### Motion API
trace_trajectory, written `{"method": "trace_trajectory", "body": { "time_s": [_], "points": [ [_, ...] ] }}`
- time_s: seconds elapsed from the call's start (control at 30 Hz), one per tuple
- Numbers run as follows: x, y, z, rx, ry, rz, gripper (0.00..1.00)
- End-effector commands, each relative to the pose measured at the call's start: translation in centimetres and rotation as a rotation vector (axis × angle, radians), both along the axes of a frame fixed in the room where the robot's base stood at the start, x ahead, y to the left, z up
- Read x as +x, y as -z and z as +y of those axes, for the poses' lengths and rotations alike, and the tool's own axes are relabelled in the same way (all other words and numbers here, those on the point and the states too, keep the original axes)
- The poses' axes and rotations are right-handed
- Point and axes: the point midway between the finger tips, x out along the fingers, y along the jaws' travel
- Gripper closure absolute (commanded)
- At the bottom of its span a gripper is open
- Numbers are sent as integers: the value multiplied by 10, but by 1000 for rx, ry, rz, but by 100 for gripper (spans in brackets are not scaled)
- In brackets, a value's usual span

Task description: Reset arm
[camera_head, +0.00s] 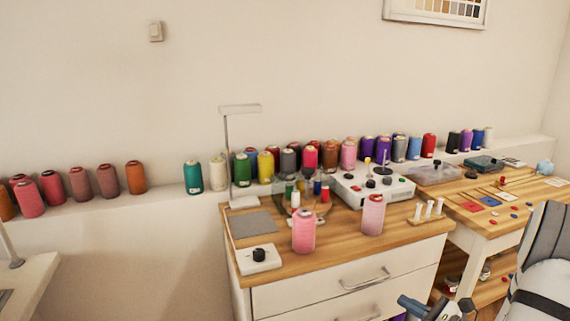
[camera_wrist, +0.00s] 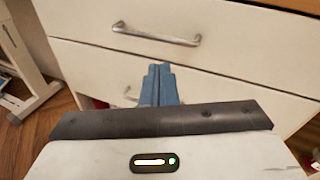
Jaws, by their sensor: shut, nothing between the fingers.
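My gripper (camera_wrist: 158,84) is shut and empty in the wrist view, its blue fingers together in front of the white drawers. The upper drawer's metal handle (camera_wrist: 157,35) shows above and beyond the fingertips, and a lower handle is partly hidden behind them. In the head view, part of my arm shows at the bottom right, below the level of the wooden tabletop.
Two pink thread spools (camera_head: 304,231) (camera_head: 373,215), a white control box (camera_head: 258,259) and a lamp (camera_head: 227,155) stand on the cabinet top. A wall ledge behind holds many spools. A second wooden table (camera_head: 480,222) stands to the right. A white table (camera_head: 30,275) is at far left.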

Motion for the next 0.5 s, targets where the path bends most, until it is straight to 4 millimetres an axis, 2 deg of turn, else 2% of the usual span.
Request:
{"method": "trace_trajectory", "body": {
  "time_s": [0.03, 0.1, 0.2, 0.33, 0.5],
  "points": [
    [-2, -38, 32, -74, -116, -3, 100],
    [-11, -65, 71, -176, -274, -1, 100],
    [-33, -99, 118, -336, -489, -8, 100],
    [-68, -137, 164, -561, -754, -34, 100],
    [-117, -181, 197, -888, -1068, -105, 100]
  ]
}}
